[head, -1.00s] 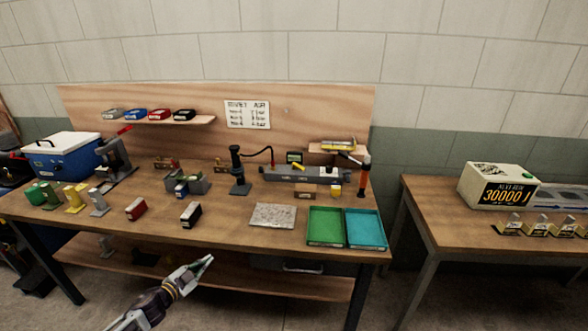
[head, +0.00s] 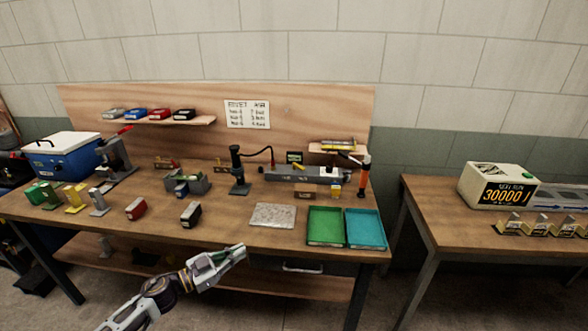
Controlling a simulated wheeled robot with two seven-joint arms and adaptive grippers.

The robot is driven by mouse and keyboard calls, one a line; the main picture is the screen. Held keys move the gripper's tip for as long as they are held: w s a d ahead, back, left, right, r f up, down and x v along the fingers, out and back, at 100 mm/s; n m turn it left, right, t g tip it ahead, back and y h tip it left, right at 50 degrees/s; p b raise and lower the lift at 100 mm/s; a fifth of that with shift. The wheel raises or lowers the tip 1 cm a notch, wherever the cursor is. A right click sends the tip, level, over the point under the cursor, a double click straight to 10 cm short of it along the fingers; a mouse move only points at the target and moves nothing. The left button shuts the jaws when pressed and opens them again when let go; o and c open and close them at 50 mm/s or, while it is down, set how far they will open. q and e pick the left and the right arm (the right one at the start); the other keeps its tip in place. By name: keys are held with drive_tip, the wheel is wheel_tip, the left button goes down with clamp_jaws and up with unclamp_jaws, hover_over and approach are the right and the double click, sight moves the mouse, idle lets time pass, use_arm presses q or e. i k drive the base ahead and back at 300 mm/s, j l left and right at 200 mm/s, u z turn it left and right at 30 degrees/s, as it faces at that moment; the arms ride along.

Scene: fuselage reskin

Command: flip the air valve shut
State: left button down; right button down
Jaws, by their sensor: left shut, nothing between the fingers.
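A long grey bar-shaped unit (head: 310,174) lies at the back of the workbench. A black hose (head: 262,150) runs to its left end from a dark upright tool (head: 237,170). My left gripper (head: 238,253) is shut and empty in front of the bench's front edge, well short of the grey unit and apart from everything. My right gripper is not in view.
A grey speckled plate (head: 272,216), a green tray (head: 327,241) and a teal tray (head: 366,244) lie at the front right of the bench (head: 225,230). Small red (head: 136,209) and black (head: 190,214) boxes stand left. An orange-handled tool (head: 364,175) stands upright at right.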

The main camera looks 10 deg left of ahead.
sight(295, 164)
drive_tip(key=i, duration=1.5)
